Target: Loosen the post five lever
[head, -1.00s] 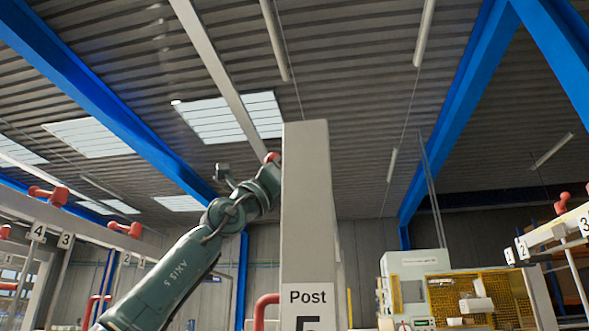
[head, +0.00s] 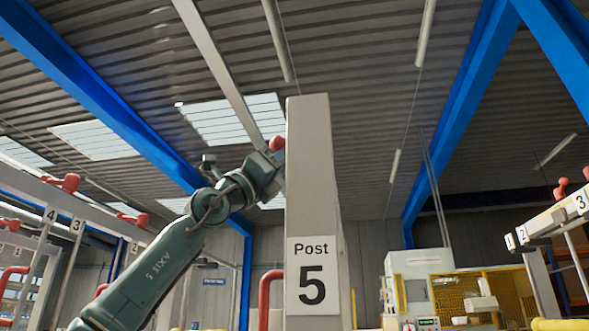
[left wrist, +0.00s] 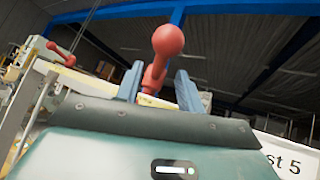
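Post five (head: 312,180) is a pale upright column in the middle of the head view, with a sign reading "Post 5" (head: 312,276). The red lever's ball end shows beside the post's left edge (head: 277,143). In the left wrist view the red lever (left wrist: 168,42) rises between the two blue-grey fingers of my left gripper (left wrist: 157,84). The fingers are apart, with gaps visible beside the lever stem. In the head view my left gripper (head: 270,165) is up against the left side of the post, its fingers mostly hidden. My right gripper is not in view.
A curved red pipe (head: 265,290) stands low at the post's left. Rails with numbered plates and red levers (head: 70,183) run at the left, and a similar rail (head: 570,208) is at the right. A machine with yellow mesh (head: 455,295) stands behind.

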